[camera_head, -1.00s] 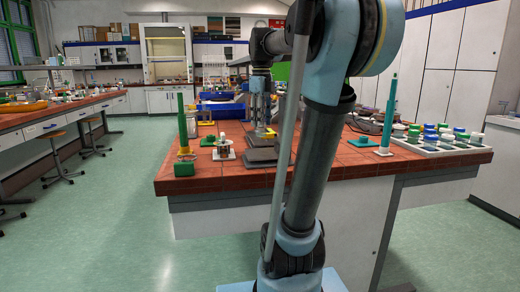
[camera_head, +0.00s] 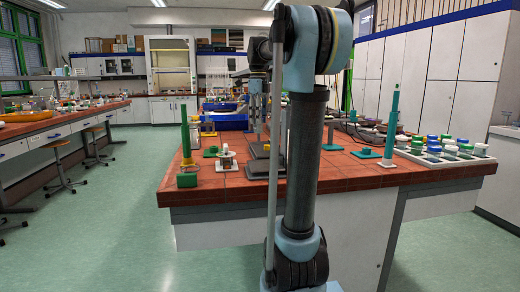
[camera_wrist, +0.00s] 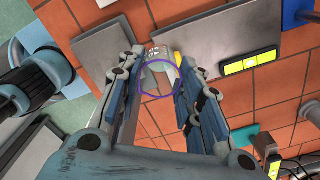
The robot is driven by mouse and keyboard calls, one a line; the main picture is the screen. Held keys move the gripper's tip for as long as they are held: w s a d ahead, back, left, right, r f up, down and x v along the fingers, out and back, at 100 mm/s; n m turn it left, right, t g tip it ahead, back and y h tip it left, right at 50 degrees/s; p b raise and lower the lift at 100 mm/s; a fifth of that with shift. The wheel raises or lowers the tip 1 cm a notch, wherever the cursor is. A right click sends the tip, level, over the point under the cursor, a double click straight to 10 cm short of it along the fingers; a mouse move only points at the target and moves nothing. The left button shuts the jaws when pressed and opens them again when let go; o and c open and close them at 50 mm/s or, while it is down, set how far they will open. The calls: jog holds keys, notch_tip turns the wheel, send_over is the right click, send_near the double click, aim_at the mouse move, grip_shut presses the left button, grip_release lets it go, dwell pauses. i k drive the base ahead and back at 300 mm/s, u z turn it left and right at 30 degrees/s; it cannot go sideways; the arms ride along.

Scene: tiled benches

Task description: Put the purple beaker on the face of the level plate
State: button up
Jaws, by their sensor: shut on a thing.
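The purple beaker (camera_wrist: 158,84) is clear with a purple rim, seen from above in the wrist view between the fingers of my gripper (camera_wrist: 157,62). My gripper is shut on it. Two grey plates lie below: one (camera_wrist: 88,45) on the left and one (camera_wrist: 222,32) on the right, with a yellow-green strip (camera_wrist: 248,62) at its edge. I cannot tell for sure which is the level plate, or how far the beaker is above them. In the head view, a grey plate (camera_head: 260,168) shows on the bench, partly hidden by my arm.
The bench (camera_head: 350,176) has red tiles. A green post (camera_head: 186,140) and green block (camera_head: 187,180) stand at its left. A teal post (camera_head: 391,120) and a rack of capped bottles (camera_head: 445,148) stand at the right. A blue tray (camera_head: 225,120) lies behind.

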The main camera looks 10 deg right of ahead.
aim_at(261, 145)
jog(key=z, duration=1.05)
jog(key=k, duration=1.3)
jog(key=u, duration=0.7)
jog(key=i, duration=1.7)
jog(key=z, duration=0.05)
